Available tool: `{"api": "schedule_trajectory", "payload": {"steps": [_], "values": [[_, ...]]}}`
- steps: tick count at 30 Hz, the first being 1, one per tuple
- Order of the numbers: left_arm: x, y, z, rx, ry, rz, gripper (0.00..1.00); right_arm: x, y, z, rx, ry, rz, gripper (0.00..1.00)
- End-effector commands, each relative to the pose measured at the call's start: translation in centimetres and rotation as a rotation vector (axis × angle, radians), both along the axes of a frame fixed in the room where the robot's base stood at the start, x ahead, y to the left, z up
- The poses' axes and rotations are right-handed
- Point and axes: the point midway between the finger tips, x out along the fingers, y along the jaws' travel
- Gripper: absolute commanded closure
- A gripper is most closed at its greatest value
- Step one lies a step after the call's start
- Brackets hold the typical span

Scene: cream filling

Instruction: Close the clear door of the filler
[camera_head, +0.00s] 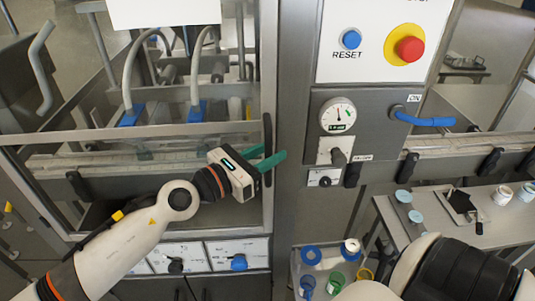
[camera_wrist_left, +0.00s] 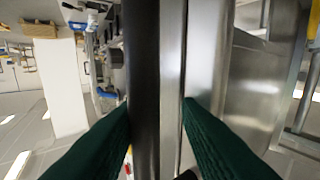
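The filler's clear door (camera_head: 140,131) is a see-through panel in a metal frame at the left of the head view. Its right edge is close to the grey post; I cannot tell whether a gap is left. A black upright handle (camera_head: 267,132) is on that edge. My left gripper (camera_head: 270,160) has teal fingers and is at the handle's lower part. In the left wrist view the fingers (camera_wrist_left: 156,108) are apart, one on each side of the black handle (camera_wrist_left: 142,60) and a metal edge. A firm grip does not show. My right gripper is out of view.
Right of the door is a control panel with a blue reset button (camera_head: 351,39), a red stop button (camera_head: 410,49) and a gauge (camera_head: 338,116). A blue lever (camera_head: 423,120) sticks out there. A side table (camera_head: 490,238) with small items stands at lower right, near my right arm.

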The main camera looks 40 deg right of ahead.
Motion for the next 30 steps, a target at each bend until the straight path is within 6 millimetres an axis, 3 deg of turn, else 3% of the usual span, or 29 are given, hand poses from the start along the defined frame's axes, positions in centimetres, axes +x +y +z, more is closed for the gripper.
{"api": "schedule_trajectory", "payload": {"steps": [7,21,30], "values": [[0.1,0.9,-0.2,0.001,0.000,0.001,0.67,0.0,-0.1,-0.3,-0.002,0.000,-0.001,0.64],[0.1,10.1,-0.3,0.000,-0.002,0.002,0.67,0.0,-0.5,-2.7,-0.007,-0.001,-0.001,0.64],[0.1,12.2,0.0,-0.002,-0.001,0.000,0.67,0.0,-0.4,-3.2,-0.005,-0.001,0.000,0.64]]}}
